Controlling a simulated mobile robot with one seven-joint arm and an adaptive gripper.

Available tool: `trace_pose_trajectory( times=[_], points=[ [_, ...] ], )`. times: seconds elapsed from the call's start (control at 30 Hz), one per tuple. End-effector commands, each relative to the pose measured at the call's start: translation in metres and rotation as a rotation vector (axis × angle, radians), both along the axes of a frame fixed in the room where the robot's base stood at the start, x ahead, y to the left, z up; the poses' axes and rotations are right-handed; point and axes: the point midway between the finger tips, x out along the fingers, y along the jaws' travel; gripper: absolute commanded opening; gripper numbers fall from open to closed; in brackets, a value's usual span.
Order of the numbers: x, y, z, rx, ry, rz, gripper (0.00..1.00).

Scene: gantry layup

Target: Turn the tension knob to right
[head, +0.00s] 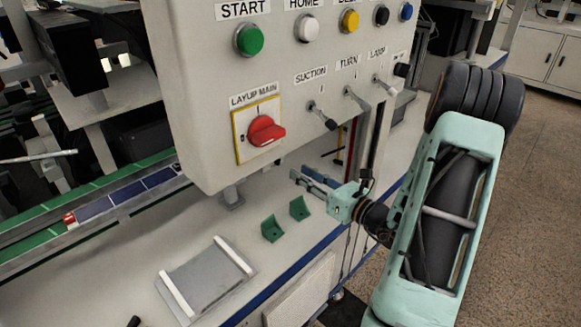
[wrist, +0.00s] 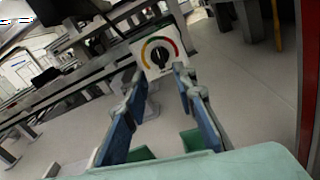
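The tension knob (wrist: 160,58) is a black dial on a white plate (wrist: 142,47) with a green, yellow and red arc around it. It shows in the wrist view, upper middle, ahead of my fingertips. Its pointer looks roughly upright, but it is small. I cannot see the knob in the head view, where the control box covers that area. My gripper (head: 300,176) reaches in below the control box in the head view. In the wrist view my gripper (wrist: 160,78) has its two blue fingers apart, with the knob seen between and beyond the tips. It is open, empty and apart from the knob.
The control box (head: 200,100) hangs above my gripper with buttons, toggle switches and a red rotary switch (head: 266,131). Green brackets (head: 272,229) and a grey plate with white rails (head: 205,280) sit on the white table. A red post (wrist: 309,70) stands at the wrist view's right.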

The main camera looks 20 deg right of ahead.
Motion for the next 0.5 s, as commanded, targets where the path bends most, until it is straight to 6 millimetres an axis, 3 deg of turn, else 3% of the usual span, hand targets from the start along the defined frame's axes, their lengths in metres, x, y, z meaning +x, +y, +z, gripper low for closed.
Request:
trace_pose_trajectory(
  times=[0.2,0.5],
  points=[
    [-0.030,-0.013,0.000,-0.001,0.001,-0.002,0.25],
    [-0.039,-0.016,0.000,-0.001,0.000,0.000,0.25]
  ],
)
